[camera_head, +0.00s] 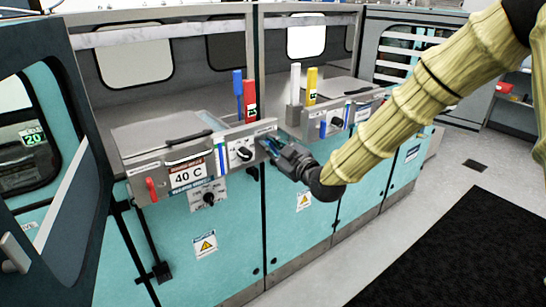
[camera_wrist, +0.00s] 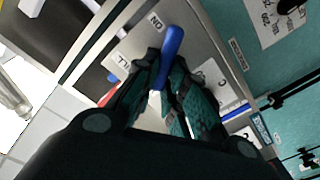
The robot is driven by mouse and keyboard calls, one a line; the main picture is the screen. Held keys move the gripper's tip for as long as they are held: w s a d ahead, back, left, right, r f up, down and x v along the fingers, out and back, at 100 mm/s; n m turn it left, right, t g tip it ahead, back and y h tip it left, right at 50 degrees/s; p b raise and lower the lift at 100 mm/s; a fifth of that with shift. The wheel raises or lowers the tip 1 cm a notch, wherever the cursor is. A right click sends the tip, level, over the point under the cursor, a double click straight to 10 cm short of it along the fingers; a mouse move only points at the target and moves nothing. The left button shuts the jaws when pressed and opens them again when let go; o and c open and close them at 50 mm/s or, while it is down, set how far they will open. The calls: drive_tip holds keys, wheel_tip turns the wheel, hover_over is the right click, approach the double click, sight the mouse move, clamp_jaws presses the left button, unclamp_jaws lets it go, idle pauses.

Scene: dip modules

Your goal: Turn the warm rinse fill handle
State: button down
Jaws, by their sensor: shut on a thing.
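In the wrist view a blue lever handle (camera_wrist: 172,45) sticks out from a grey metal panel (camera_wrist: 215,75) with small white labels. My gripper (camera_wrist: 165,85) is shut on the blue handle, with one teal finger on each side of it; the handle's upper end shows beyond the fingertips. The fingers hide the handle's lower part. In the head view my gripper (camera_head: 275,145) is at the front panel of the bench, right of a black knob (camera_head: 241,153); the handle there is mostly hidden by the gripper.
A 40 C sign (camera_head: 187,175) and a red lever (camera_head: 151,190) are on the panel to the left. Tall blue (camera_head: 238,82) and red (camera_head: 250,100) handles stand behind the panel. A lidded tank (camera_head: 165,130) is at left. Open floor (camera_head: 425,205) lies to the right.

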drive_tip(key=n+b, duration=0.4)
drive_tip(key=b, duration=0.1)
drive_tip(key=f+n+b, duration=0.1)
drive_tip(key=n+b, duration=0.2)
drive_tip(key=b, duration=0.2)
drive_tip(key=n+b, duration=0.4)
drive_tip(key=b, duration=0.1)
drive_tip(key=shift+s+a+f+n, duration=0.25)
drive_tip(key=shift+a+f+n, duration=0.05)
drive_tip(key=shift+a+f, duration=0.1)
drive_tip(key=shift+b, duration=0.3)
drive_tip(key=c, duration=1.5)
unclamp_jaws()
drive_tip(key=v, duration=1.2)
